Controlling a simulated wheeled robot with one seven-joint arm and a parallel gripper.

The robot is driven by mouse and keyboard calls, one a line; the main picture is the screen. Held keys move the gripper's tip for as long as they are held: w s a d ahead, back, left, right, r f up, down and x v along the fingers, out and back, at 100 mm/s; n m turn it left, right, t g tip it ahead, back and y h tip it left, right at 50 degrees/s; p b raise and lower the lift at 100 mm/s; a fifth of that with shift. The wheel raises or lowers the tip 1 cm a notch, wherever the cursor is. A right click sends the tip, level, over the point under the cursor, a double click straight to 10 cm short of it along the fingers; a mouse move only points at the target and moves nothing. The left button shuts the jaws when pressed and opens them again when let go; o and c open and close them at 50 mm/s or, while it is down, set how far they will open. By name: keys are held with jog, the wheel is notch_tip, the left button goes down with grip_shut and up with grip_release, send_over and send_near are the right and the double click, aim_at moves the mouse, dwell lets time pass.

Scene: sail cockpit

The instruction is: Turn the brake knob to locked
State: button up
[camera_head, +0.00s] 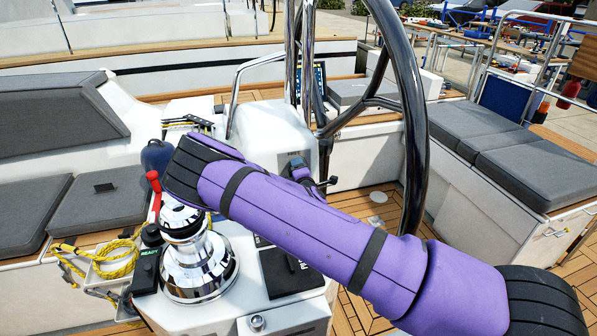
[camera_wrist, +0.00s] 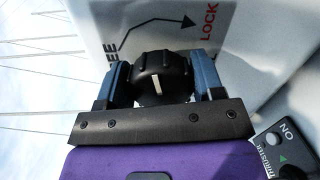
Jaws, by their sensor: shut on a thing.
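The brake knob (camera_wrist: 160,72) is black and ribbed with a short white pointer line, and sits on a white panel in the wrist view. The two blue fingers of my gripper (camera_wrist: 160,80) are on either side of the knob, shut on it. Dark letters "EE" (camera_wrist: 108,58) show at the left, partly hidden, and a red "LOCK" label (camera_wrist: 209,22) is at the upper right. In the head view my purple arm reaches to the white pedestal (camera_head: 268,122); the knob is not clearly visible there.
A black steering wheel (camera_head: 413,130) stands right of the pedestal. A chrome winch (camera_head: 197,262) with a red-handled lever (camera_head: 154,188) is close below my arm at left. Grey cushioned seats line both sides.

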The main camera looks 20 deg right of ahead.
jog(key=m, duration=0.4)
jog(key=shift+f+m, duration=0.15)
jog(key=shift+m, duration=0.15)
jog(key=shift+f+m+g, duration=0.1)
jog(key=shift+m+g, duration=0.2)
jog(key=shift+m, duration=1.2)
jog(key=shift+a+m, duration=0.1)
jog(key=shift+m, duration=0.2)
jog(key=o, duration=0.9)
jog(key=s, duration=0.3)
jog(key=s+r, duration=0.1)
jog(key=s, duration=0.6)
jog(key=shift+s+a+r, duration=0.2)
jog(key=shift+s+a, duration=0.15)
jog(key=shift+s, duration=0.05)
